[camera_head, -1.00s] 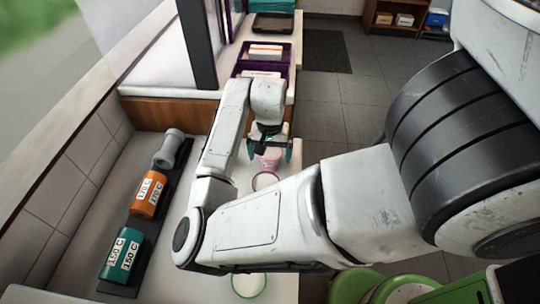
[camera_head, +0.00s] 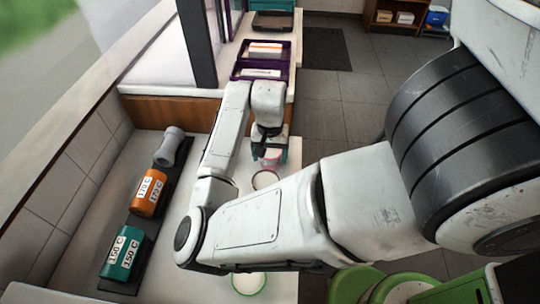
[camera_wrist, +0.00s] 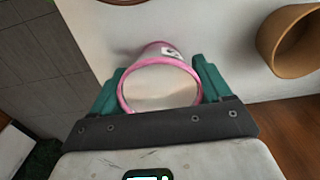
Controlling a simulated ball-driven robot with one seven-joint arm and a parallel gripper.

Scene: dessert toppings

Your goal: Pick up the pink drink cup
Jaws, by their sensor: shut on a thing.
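The pink drink cup (camera_wrist: 160,92) is between the fingers of my gripper (camera_wrist: 160,88) in the wrist view. It has a pink rim, an open pale inside and a small label on its side. The teal fingers sit on its left and right and are shut on it. In the head view, my gripper (camera_head: 270,155) is at the far part of the white counter, and the cup (camera_head: 271,158) is mostly hidden behind the fingers. I cannot tell whether the cup's base touches the counter.
A cup with a dark rim (camera_head: 265,180) stands just nearer on the counter. A green-rimmed cup (camera_head: 248,283) stands at the front. Orange (camera_head: 149,192) and teal (camera_head: 122,252) labelled holders lie at left. A tan cup (camera_wrist: 296,42) shows in the wrist view. Purple trays (camera_head: 262,72) are beyond.

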